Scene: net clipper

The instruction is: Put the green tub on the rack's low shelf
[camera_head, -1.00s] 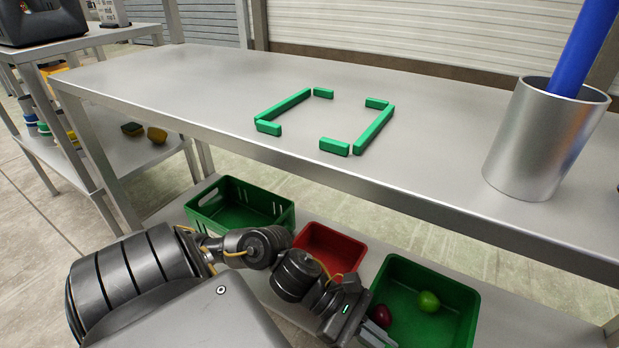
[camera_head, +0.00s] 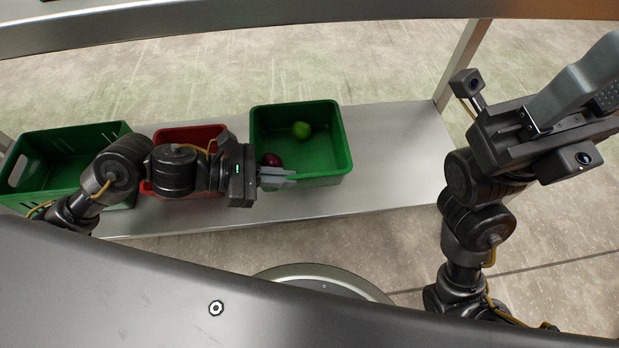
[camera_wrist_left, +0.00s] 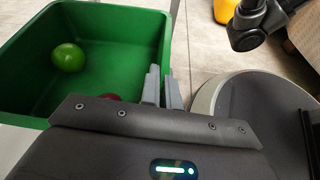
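The green tub (camera_head: 336,150) is open-topped and solid-walled, with a green lime (camera_head: 301,130) and a dark red fruit (camera_head: 271,160) inside. It stands at the middle of a grey metal low shelf (camera_head: 400,150). My left gripper (camera_head: 278,178) is at the tub's near rim, toward its left corner. In the left wrist view its fingers (camera_wrist_left: 162,90) are close together on either side of the green tub's wall (camera_wrist_left: 140,45) and look shut on it. My right gripper (camera_head: 575,100) is raised at the right, away from the tub; its finger gap does not show clearly.
A red bin (camera_head: 186,134) and a slotted green crate (camera_head: 65,139) stand left of the tub, partly behind my left arm. The shelf is clear right of the tub up to a metal leg (camera_head: 462,65). The upper tabletop's edge (camera_head: 300,12) crosses the top.

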